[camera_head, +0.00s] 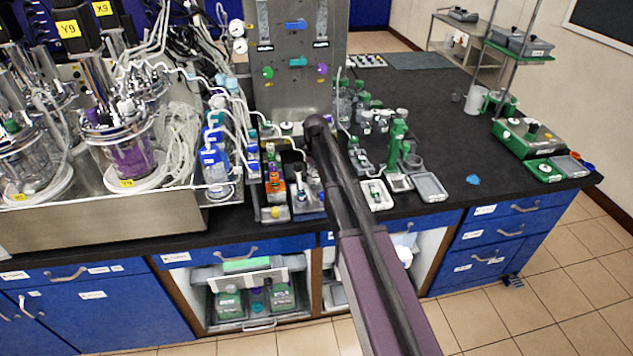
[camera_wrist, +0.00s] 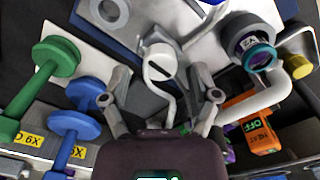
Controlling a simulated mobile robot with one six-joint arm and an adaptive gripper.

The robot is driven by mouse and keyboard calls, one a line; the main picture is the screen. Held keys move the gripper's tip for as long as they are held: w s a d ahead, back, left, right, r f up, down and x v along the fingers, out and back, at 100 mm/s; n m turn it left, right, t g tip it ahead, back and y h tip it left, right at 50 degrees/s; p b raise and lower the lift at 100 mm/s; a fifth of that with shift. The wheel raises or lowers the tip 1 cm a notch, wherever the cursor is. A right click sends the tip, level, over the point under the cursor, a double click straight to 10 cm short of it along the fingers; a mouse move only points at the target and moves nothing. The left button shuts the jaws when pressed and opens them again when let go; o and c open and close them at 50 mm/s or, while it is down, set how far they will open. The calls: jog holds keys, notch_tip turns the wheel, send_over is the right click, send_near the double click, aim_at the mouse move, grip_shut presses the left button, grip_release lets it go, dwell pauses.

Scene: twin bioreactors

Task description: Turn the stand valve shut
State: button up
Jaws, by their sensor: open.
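My arm's end hides the gripper there.
Glass vessels (camera_head: 130,150) crowd the left bench. The black benchtop (camera_head: 440,115) has free room at right.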

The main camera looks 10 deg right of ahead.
jog(key=shift+f+b, duration=0.35)
jog(key=shift+f, duration=0.2)
grip_shut()
jog(key=shift+d, duration=0.2)
jog(key=shift+a, duration=0.15)
